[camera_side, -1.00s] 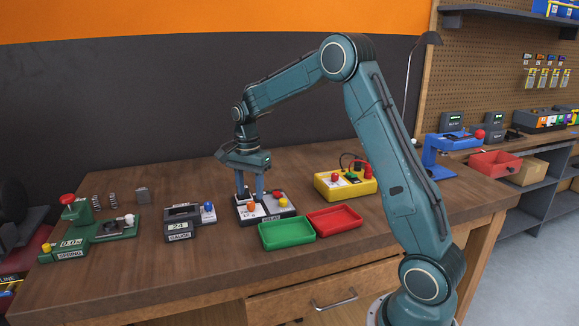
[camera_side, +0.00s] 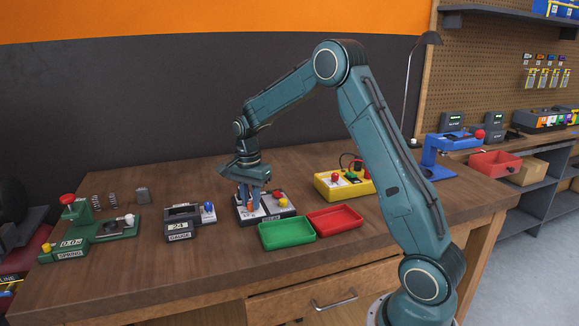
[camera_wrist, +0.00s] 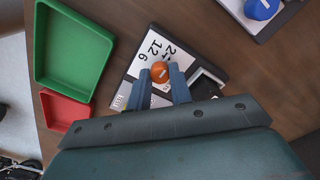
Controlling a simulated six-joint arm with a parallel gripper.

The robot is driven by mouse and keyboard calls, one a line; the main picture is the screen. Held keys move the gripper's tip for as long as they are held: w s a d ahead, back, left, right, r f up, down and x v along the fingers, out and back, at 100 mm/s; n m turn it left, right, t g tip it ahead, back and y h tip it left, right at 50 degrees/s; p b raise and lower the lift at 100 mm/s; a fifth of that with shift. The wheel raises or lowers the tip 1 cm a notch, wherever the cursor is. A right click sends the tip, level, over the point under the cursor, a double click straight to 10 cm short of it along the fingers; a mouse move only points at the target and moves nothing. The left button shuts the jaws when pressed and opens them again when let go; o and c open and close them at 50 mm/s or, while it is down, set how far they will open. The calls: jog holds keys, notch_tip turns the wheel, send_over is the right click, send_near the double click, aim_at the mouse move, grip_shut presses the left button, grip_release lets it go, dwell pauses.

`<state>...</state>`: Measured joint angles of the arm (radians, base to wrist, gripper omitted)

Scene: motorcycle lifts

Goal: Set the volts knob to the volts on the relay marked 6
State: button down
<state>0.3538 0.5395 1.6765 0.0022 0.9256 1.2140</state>
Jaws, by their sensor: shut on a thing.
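The orange knob (camera_wrist: 160,72) stands on a white dial plate (camera_wrist: 136,68) with numbers 6, 12 and one partly readable that looks like 24. My gripper (camera_wrist: 162,80) is shut on this knob, with a finger on either side. A short pale line shows on the knob top; I cannot tell which number it points to. In the side view my gripper (camera_side: 250,205) is low over the black-based unit (camera_side: 268,214), and its fingers partly hide the knob. I cannot make out a relay marked 6 in either view.
A green tray (camera_side: 287,234) and a red tray (camera_side: 335,219) lie close in front and to the right. A gauge unit (camera_side: 182,222) with a blue knob stands to the left, a green spring unit (camera_side: 75,240) farther left. A yellow box (camera_side: 345,187) stands behind right.

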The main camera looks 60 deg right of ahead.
jog(key=shift+n, duration=0.4)
jog(key=n, duration=0.3)
jog(key=shift+n, duration=0.3)
jog(key=n, duration=0.4)
jog(key=shift+n, duration=0.3)
jog(key=n, duration=0.8)
jog(key=shift+n, duration=0.4)
jog(key=c, duration=1.3)
grip_release()
jog(key=shift+o, duration=0.2)
jog(key=shift+r, duration=0.1)
